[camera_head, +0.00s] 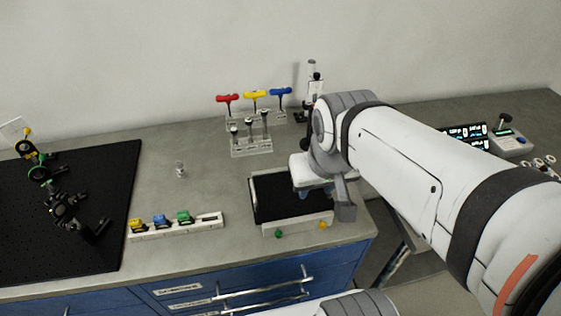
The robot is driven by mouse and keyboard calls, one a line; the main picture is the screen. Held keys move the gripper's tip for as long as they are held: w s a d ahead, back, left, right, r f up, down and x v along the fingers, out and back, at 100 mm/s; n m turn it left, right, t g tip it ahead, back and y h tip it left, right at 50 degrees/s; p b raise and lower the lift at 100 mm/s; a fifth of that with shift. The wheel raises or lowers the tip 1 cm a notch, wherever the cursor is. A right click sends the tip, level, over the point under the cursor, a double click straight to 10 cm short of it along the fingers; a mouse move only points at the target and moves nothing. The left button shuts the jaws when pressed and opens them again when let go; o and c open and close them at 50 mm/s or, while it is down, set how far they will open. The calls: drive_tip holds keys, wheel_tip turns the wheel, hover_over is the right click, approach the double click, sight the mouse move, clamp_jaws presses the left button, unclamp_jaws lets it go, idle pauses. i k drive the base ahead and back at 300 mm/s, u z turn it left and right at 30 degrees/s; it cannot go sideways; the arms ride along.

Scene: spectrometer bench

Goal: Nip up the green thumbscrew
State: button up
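A green thumbscrew (278,233) sits low on the front face of a white box with a dark top (293,227), at the left of that face.
A white rack (205,227) with yellow, blue and green pieces lies left of the box. A stand with red, yellow and blue T-handles (254,94) is behind. A black breadboard (115,165) fills the left. The bench's front edge runs close before the box.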

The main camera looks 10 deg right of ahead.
sight(279, 234)
drive_tip(key=u, duration=0.15)
drive_tip(key=k, duration=1.9)
drive_tip(key=z, duration=0.55)
drive_tip(key=i, duration=1.05)
drive_tip(key=z, duration=0.05)
